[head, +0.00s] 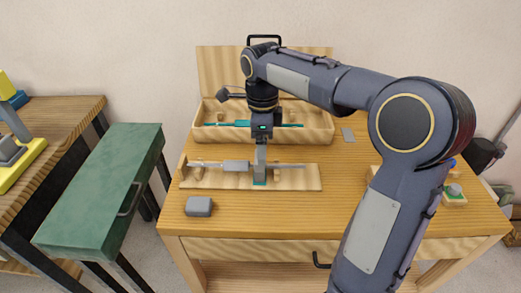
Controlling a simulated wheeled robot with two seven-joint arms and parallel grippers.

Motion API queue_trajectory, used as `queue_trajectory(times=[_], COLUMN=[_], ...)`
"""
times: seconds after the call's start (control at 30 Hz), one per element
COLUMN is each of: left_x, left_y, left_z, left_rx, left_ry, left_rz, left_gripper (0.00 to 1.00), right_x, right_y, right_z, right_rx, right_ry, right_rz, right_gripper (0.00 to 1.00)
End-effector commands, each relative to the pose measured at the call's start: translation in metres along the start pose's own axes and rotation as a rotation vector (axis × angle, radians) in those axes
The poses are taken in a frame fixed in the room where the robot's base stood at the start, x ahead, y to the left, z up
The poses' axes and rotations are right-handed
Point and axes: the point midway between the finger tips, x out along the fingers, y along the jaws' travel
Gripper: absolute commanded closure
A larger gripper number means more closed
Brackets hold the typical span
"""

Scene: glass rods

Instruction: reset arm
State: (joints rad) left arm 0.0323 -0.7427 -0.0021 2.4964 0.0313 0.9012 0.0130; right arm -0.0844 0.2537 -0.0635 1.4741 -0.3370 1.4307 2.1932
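My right arm comes in from the right and reaches over the table. Its gripper (260,180) points straight down at the middle of a low wooden rack (301,182). A thin grey rod (288,165) lies level across this rack, with a thicker grey block (236,166) on its left part. The fingers overlap the rod in the picture; whether they touch or grip it I cannot tell. An open wooden box (318,131) with its lid up stands behind, with a teal rod (290,125) in it, partly hidden by my wrist. My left gripper is out of view.
My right arm hides much of the right side.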

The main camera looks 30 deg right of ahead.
Motion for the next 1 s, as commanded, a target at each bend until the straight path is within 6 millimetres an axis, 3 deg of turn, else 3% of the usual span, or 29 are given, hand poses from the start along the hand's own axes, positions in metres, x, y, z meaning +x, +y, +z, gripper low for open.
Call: queue_trajectory(times=[0.27,0.37,0.47,0.67,0.8,1.0], left_x=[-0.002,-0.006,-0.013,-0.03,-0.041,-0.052], left_y=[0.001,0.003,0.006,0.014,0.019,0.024], left_z=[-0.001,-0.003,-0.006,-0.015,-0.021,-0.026], left_rx=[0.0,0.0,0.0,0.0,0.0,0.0], left_ry=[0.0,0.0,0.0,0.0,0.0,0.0], left_rz=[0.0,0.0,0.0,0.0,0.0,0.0], left_gripper=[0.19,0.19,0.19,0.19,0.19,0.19], right_x=[-0.009,-0.017,-0.028,-0.044,-0.042,-0.027], right_y=[0.002,0.012,0.036,0.107,0.157,0.208], right_z=[-0.001,-0.007,-0.018,-0.039,-0.047,-0.049], right_rx=[-0.012,-0.101,-0.306,-0.892,-1.29,-1.715], right_ry=[-0.005,-0.034,-0.095,-0.22,-0.24,-0.172], right_rz=[-0.001,-0.01,-0.041,-0.206,-0.378,-0.599], right_gripper=[0.19,0.19,0.19,0.19,0.19,0.19])
